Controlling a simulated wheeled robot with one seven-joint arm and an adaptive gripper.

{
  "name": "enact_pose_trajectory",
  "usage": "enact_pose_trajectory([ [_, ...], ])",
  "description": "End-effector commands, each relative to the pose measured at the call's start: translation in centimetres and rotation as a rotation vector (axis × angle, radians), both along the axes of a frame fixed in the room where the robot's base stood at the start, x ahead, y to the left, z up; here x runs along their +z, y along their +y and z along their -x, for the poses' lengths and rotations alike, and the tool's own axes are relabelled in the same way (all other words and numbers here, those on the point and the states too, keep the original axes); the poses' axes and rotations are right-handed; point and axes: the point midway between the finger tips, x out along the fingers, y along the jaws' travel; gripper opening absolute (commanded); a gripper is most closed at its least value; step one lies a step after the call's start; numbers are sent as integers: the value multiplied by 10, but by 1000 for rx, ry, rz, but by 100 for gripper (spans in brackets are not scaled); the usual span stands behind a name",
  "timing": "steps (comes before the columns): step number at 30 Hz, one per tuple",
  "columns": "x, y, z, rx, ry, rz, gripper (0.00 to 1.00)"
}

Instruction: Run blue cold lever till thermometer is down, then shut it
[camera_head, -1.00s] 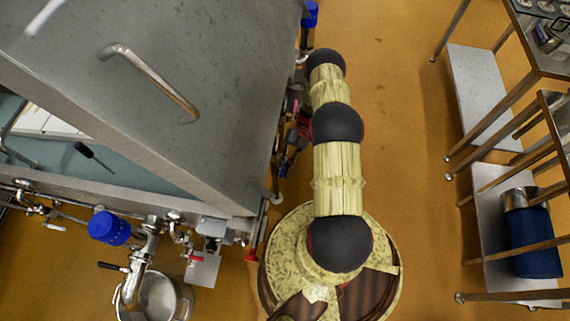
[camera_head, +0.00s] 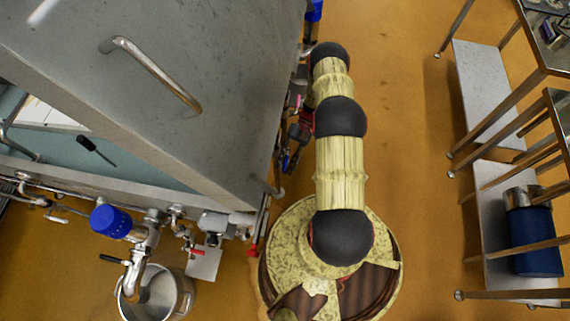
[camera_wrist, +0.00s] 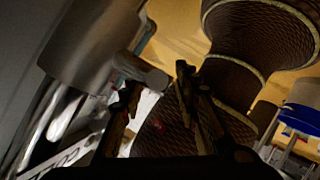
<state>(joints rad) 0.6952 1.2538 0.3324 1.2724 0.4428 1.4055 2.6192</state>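A small blue lever (camera_head: 286,161) shows among the pipe fittings on the right side of the grey vat, left of my arm. My gripper (camera_wrist: 158,98) shows in the wrist view with its two dark fingers apart and nothing clearly between them. A grey metal cylinder (camera_wrist: 92,45) is just beyond the left finger. A plate with partly hidden lettering (camera_wrist: 68,155) is at the lower left. I cannot make out the blue lever in the wrist view. In the head view my gripper cannot be made out. No readable thermometer dial shows.
A blue-capped fitting (camera_head: 111,221) and a metal pot (camera_head: 158,293) are at the lower left. Metal racks (camera_head: 485,90) stand right. The orange floor (camera_head: 400,130) between is clear.

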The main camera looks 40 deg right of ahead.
Motion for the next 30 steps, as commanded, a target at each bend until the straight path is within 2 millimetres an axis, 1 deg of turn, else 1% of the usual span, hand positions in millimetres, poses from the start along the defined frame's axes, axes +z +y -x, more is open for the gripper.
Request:
enact_pose_trajectory([
  [5,0,-1,0,0,0,0,32],
  [8,3,-7,-3,0,-1,0,32],
  [11,8,-19,-8,-1,-2,1,32],
  [21,35,-76,-32,-1,-1,1,32],
  [25,43,-91,-38,-1,-1,1,32],
  [30,47,-100,-42,1,1,-1,32],
])
